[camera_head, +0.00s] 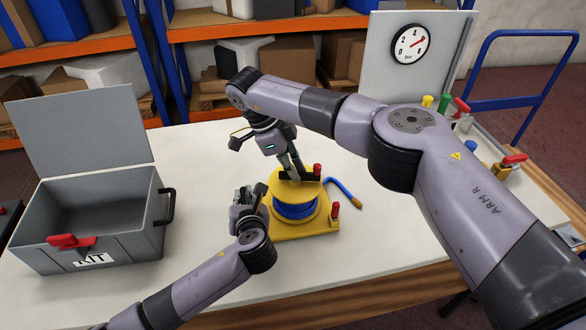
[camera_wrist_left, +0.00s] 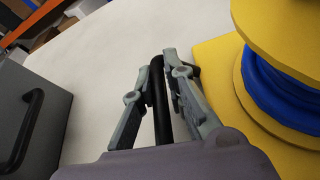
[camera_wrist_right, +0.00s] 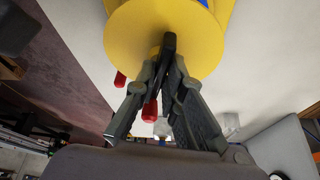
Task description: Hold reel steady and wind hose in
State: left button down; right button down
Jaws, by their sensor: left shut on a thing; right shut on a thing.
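The yellow hose reel (camera_head: 277,185) stands on its yellow base (camera_head: 300,229) mid-table, with blue hose (camera_head: 295,210) wound on it. A free blue hose end (camera_head: 340,187) with a yellowish tip lies right of it. My left gripper (camera_head: 243,197) is left of the reel, shut on a black bar (camera_wrist_left: 157,95) beside the base. My right gripper (camera_head: 292,174) points down over the reel's top, shut on the black crank piece (camera_wrist_right: 169,45). A red knob (camera_head: 317,169) is next to those fingers, and another red piece (camera_head: 335,209) stands on the base.
An open grey box (camera_head: 135,237) marked KIT, with a red latch (camera_head: 70,241), stands on the left. A grey panel with a gauge (camera_head: 410,44) and several coloured valve parts (camera_head: 461,107) are at the back right. White table (camera_head: 205,150) is bare between box and reel.

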jog(key=shift+w+m+g, duration=0.1)
jog(key=shift+m+g, duration=0.7)
jog(key=shift+m, duration=1.3)
jog(key=c, duration=1.7)
grip_release()
jog(key=shift+y, duration=0.3)
notch_tip(320, 180, up, 10)
jog(key=shift+o, duration=0.6)
jog(key=shift+d, duration=0.1)
